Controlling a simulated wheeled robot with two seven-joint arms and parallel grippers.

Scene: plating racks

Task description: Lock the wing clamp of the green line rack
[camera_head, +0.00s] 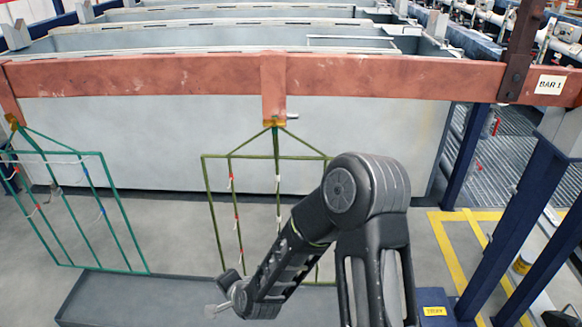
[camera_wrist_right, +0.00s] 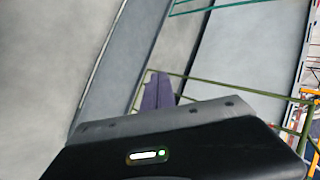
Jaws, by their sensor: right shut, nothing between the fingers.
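Two green frame racks hang from the copper-coloured bar (camera_head: 180,73). The olive-green rack (camera_head: 207,190) hangs at the middle, partly hidden by my right arm. The teal-green rack (camera_head: 112,196) hangs at the left and looks tilted. At the middle hanger there is an orange hook (camera_head: 272,122) with a small metal wing or handle (camera_head: 292,116) sticking out right; its locking position is too small to tell. My right gripper (camera_head: 219,308) is shut and empty, low in front of the olive rack, well below the clamp. Its fingers (camera_wrist_right: 158,92) also show in the right wrist view. My left gripper is not in view.
Grey tanks (camera_head: 240,130) stand behind the bar. A low grey trough (camera_head: 150,300) lies on the floor below the racks. Blue posts (camera_head: 530,190) and a yellow floor line (camera_head: 447,245) are at the right. Floor between the racks is clear.

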